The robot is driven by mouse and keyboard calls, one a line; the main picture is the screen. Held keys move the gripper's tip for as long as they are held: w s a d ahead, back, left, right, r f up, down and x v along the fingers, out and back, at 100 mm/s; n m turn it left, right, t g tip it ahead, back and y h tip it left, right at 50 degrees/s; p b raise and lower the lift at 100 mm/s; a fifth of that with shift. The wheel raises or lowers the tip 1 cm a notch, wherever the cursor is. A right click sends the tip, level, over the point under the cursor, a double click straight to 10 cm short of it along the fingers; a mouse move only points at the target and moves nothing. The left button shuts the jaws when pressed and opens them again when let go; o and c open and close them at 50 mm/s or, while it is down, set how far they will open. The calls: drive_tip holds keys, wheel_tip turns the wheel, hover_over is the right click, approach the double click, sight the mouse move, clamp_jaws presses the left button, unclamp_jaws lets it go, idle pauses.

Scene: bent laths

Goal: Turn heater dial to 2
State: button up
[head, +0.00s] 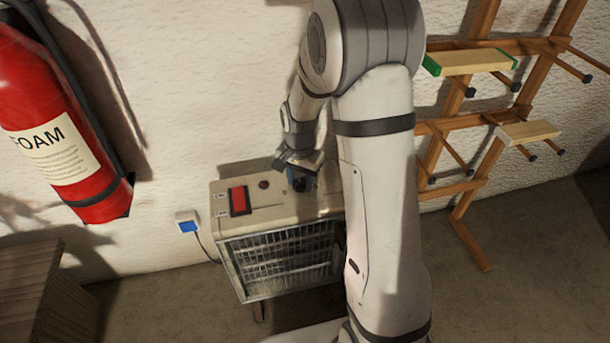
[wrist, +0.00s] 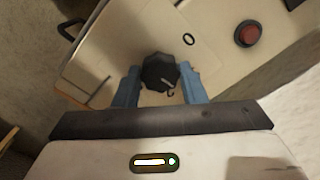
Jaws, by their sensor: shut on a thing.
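The heater (head: 276,240) is a beige box with a wire grille front, standing on the floor against the wall. Its dial (wrist: 160,72) is a dark faceted knob on the top panel, seen in the wrist view. My gripper (wrist: 160,84) has its two blue fingers on either side of the dial, shut on it. A pale pointer mark shows on the lower right of the knob. A "0" mark is printed on the panel up and right of it; a mark close below the knob is partly hidden. In the head view my gripper (head: 300,182) hides the dial.
A red switch (head: 239,200) and a small dark red lamp (head: 263,184) are on the heater top. A fire extinguisher (head: 62,125) hangs at left. A wall socket (head: 187,221) feeds the heater cord. A wooden rack (head: 470,130) stands right, a wooden box (head: 45,295) lower left.

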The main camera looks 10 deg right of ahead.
sight(300, 182)
drive_tip(key=m, duration=0.2)
drive_tip(key=m+p, duration=0.1)
drive_tip(key=m, duration=0.3)
drive_tip(key=shift+w+d+r+m+p, duration=0.1)
drive_tip(key=shift+w+m+p, duration=0.15)
drive_tip(key=shift+m+p, duration=0.05)
idle(0.5)
drive_tip(key=o, duration=1)
drive_tip(key=shift+s, duration=0.15)
wheel_tip(300, 182, up, 8)
drive_tip(key=shift+f+p, duration=0.2)
drive_tip(key=shift+p, duration=0.75)
